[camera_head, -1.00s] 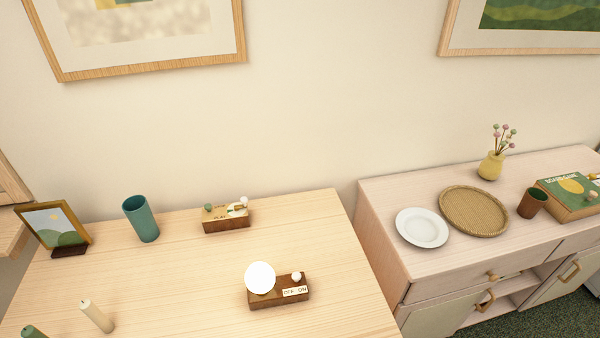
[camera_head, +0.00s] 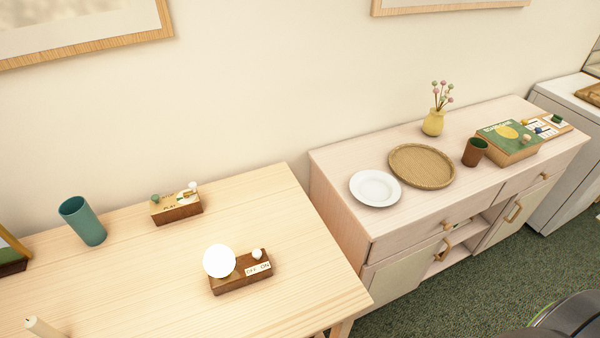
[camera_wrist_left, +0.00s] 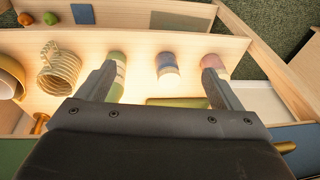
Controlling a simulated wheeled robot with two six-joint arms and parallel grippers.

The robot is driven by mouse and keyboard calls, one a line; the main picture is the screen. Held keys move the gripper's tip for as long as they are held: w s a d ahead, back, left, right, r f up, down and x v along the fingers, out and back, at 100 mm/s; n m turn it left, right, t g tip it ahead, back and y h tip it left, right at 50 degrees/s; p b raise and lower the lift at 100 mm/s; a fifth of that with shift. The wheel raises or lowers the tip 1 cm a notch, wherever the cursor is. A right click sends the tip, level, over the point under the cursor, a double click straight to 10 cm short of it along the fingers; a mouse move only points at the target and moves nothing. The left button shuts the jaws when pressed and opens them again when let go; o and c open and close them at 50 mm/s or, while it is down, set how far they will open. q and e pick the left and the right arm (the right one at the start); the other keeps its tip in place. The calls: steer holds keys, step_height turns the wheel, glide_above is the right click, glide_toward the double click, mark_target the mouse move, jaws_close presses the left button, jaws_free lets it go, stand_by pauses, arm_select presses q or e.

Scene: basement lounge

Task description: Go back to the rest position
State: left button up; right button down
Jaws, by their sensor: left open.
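My left gripper (camera_wrist_left: 160,68) shows in the left wrist view, its two dark fingers spread wide apart. A small blue-banded cylinder (camera_wrist_left: 168,66) appears between the fingers, with a green-and-white one (camera_wrist_left: 117,68) by the left finger and a pink-topped one (camera_wrist_left: 213,64) by the right finger. I see nothing clamped between the fingers. Neither gripper shows in the head view, and my right gripper is in neither view.
The wooden table (camera_head: 320,270) holds a glowing globe lamp (camera_head: 219,261), a teal cup (camera_head: 82,221) and a small box (camera_head: 177,207). The sideboard (camera_head: 335,170) beside it holds a plate (camera_head: 375,188) and woven tray (camera_head: 421,166). Green carpet (camera_head: 450,295) lies in front.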

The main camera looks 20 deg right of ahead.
arm_select(q)
steer(key=s+f+b, duration=0.1)
steer(key=s+f, duration=0.6)
steer(key=f, duration=0.3)
steer(key=s+d+f+g+b, duration=0.1)
steer(key=s+f, duration=0.7)
steer(key=f, duration=0.2)
steer(key=shift+s+d+b, duration=0.2)
steer(key=shift+s+b, duration=0.05)
steer(key=shift+b, duration=0.15)
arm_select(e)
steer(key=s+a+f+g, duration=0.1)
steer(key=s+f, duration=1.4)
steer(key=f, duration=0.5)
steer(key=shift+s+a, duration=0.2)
